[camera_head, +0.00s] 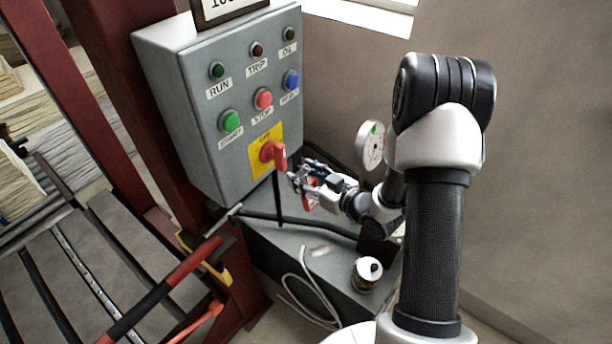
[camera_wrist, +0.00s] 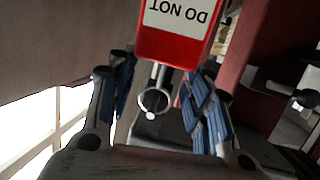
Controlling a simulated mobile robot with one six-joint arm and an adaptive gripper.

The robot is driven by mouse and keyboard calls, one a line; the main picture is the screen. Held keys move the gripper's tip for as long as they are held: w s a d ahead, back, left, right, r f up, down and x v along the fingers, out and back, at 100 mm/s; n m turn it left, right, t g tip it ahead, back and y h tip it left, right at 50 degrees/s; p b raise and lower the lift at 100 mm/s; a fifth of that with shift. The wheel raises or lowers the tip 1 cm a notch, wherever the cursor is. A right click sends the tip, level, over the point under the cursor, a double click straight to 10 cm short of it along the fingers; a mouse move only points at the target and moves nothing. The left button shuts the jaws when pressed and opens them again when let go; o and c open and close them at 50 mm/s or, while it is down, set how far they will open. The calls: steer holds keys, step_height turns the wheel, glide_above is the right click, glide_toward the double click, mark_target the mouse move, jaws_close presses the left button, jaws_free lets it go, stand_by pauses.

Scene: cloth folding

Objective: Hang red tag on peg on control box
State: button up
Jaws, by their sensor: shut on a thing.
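The grey control box (camera_head: 215,110) stands at centre-left in the head view, with lamps, buttons and a red rotary switch (camera_head: 272,152) on a yellow plate. My gripper (camera_head: 296,178) is just right of and below that switch. It is shut on the red tag (camera_head: 309,204), of which only small red parts show there. In the wrist view, the tag (camera_wrist: 172,48) lies beyond my blue-padded fingers (camera_wrist: 160,85), its white panel reading "DO NOT" upside down. A metal ring (camera_wrist: 141,103) shows between the fingers. I cannot make out the peg clearly.
A round white gauge (camera_head: 370,145) is right of my gripper. A red steel post (camera_head: 120,100) stands left of the box.

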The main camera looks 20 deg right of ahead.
steer(key=o, duration=1.3)
steer(key=shift+o, duration=0.2)
steer(key=shift+s, duration=0.1)
